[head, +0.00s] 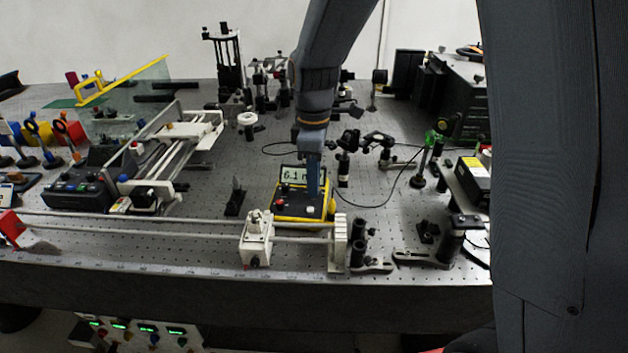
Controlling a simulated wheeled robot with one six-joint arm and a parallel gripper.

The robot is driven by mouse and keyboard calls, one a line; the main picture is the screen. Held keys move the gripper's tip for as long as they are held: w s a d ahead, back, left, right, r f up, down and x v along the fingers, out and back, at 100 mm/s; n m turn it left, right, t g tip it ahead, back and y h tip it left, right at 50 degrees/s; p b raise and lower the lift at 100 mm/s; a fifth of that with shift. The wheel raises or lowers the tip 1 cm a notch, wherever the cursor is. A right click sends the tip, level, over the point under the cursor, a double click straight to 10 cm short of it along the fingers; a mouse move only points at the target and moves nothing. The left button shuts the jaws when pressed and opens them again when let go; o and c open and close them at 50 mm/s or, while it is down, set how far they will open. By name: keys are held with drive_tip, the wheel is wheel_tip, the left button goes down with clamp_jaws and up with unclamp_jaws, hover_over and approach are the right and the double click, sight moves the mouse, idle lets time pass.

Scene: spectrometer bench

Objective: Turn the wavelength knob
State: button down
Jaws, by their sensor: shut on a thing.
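A yellow-edged meter (285,205) with a dark front panel stands on the bench near the middle of the head view. Its lit display (294,175) appears to read "6.1 m", with its right end partly covered. My gripper (313,195) reaches down from above onto the right part of the meter's panel. It is shut on the wavelength knob there. The knob itself is hidden behind my gripper, so its turned angle cannot be seen. A small red button shows at the panel's left.
A white rail with a carriage (257,240) runs in front of the meter. A small black mount (236,198) stands to its left, and post-held optics (345,155) stand to its right and behind. A thin black cable curves across the bench at right.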

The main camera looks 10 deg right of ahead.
drive_tip(key=shift+m, duration=0.3)
drive_tip(key=m+p, duration=0.2)
drive_tip(key=m, duration=0.1)
drive_tip(key=shift+r+m, duration=0.1)
drive_tip(key=shift+m, duration=0.2)
drive_tip(key=m+p, duration=0.2)
drive_tip(key=m, duration=0.2)
drive_tip(key=shift+m, duration=0.3)
drive_tip(key=m+p, duration=0.1)
drive_tip(key=m, duration=0.3)
drive_tip(key=m+p, duration=0.1)
drive_tip(key=m, duration=0.3)
drive_tip(key=shift+m, duration=0.4)
drive_tip(key=shift+m+p, duration=0.3)
drive_tip(key=shift+p, duration=0.05)
idle(0.9)
drive_tip(key=c, duration=1.7)
unclamp_jaws()
drive_tip(key=shift+r+b, duration=1.1)
drive_tip(key=shift+r, duration=2.75)
